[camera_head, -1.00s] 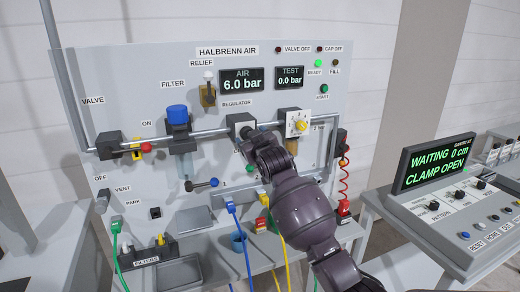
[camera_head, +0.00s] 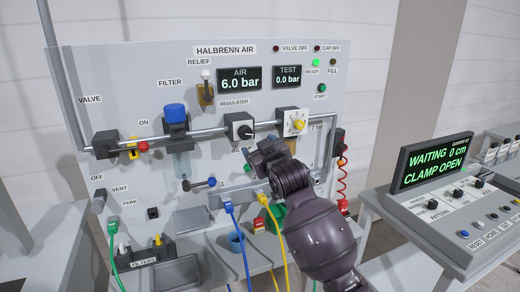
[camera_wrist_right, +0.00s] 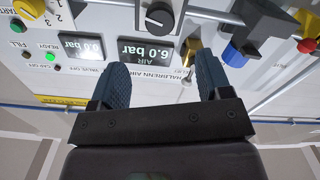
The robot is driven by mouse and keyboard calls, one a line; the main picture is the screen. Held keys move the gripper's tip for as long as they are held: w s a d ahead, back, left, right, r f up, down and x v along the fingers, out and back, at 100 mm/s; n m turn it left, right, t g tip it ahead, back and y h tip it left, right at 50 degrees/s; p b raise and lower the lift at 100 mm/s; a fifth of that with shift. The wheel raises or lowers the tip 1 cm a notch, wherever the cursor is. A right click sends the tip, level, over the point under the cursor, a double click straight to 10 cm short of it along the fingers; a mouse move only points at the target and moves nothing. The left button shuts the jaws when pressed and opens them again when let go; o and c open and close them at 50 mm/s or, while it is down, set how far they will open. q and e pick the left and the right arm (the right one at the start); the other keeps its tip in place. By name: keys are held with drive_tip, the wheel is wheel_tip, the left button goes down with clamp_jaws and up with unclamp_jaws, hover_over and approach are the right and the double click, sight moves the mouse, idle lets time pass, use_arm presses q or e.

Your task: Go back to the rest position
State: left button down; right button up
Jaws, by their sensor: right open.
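My right arm comes in from the lower right in the head view. Its wrist end (camera_head: 266,153) is in front of the panel, just below and right of the regulator knob (camera_head: 240,127); its fingers are hard to make out there. In the right wrist view, my right gripper (camera_wrist_right: 161,72) is open, with two blue fingers apart and nothing between them. The regulator knob also shows in the right wrist view (camera_wrist_right: 160,15), beyond the fingers and apart from them. My left gripper is not in view.
The grey air panel (camera_head: 140,80) shows AIR 6.0 bar and TEST 0.0 bar, with a green READY light. Blue (camera_head: 231,222) and yellow hoses hang below it. A console (camera_head: 432,165) at right reads WAITING 0 cm, CLAMP OPEN. A filter tray (camera_head: 172,270) sits low left.

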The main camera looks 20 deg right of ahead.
drive_tip(key=s+d+f+m+g, duration=0.1)
drive_tip(key=s+d+f+g, duration=0.1)
drive_tip(key=s+f, duration=1.6)
drive_tip(key=s+d+f+m+g+b, duration=0.1)
drive_tip(key=s+f+g, duration=0.3)
drive_tip(key=s+f, duration=1.5)
wheel_tip(320, 180, down, 3)
drive_tip(key=shift+s+d+f+m+h, duration=0.1)
drive_tip(key=shift+s+d+m+h, duration=0.15)
drive_tip(key=shift+d+m+h, duration=0.25)
idle(1.0)
